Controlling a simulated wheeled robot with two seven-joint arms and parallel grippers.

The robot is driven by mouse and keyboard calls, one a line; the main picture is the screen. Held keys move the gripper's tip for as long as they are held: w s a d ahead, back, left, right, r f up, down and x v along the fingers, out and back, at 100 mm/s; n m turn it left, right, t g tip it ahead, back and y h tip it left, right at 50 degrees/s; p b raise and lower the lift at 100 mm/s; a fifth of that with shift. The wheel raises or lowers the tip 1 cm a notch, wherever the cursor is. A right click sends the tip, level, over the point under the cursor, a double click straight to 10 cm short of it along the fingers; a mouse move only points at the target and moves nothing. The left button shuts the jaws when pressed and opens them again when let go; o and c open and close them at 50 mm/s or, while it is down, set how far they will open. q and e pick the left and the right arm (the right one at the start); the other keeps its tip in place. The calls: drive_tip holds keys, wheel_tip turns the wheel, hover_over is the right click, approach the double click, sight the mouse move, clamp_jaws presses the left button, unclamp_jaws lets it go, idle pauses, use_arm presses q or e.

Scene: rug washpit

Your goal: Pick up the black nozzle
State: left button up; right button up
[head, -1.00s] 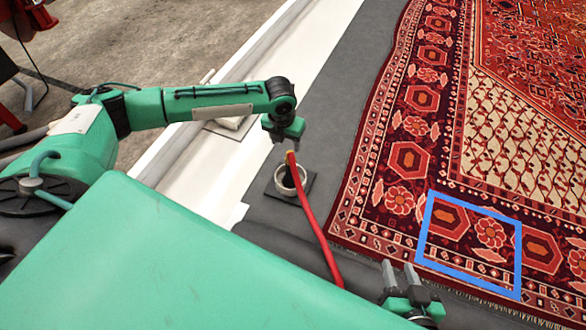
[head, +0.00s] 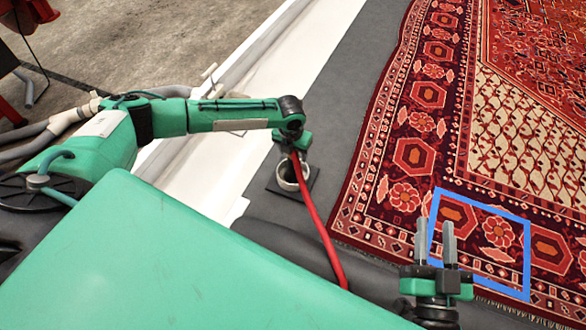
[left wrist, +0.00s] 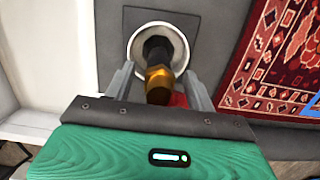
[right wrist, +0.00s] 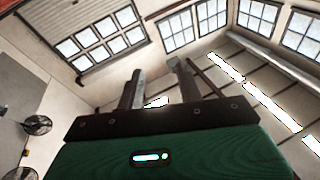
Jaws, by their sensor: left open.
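The black nozzle (left wrist: 156,48) with its brass fitting (left wrist: 160,82) stands in a round white holder (left wrist: 134,42) in the left wrist view. In the head view the holder (head: 288,186) shows just below my left gripper, and the nozzle is mostly hidden. A red hose (head: 320,228) runs from there toward my body. My left gripper (left wrist: 158,71) is open, with a finger on either side of the brass fitting; I cannot tell whether they touch it. My right gripper (head: 435,224) is open and empty, raised near the rug's lower edge.
The holder stands on a dark square base (head: 308,184) on the grey floor. A patterned red rug (head: 405,195) lies to the right, with a blue square outline (head: 480,203) on it. A white ledge (head: 205,160) runs along the left.

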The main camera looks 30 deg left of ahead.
use_arm(q)
drive_tip(key=shift+f, duration=0.7)
drive_tip(key=c, duration=1.1)
use_arm(e)
drive_tip(key=shift+w+d+r+t, duration=0.15)
drive_tip(key=shift+r+t, duration=0.15)
drive_tip(key=shift+r, duration=0.25)
drive_tip(key=shift+d+r+t, duration=0.15)
drive_tip(key=shift+r+t, duration=0.15)
drive_tip(key=shift+r, duration=0.2)
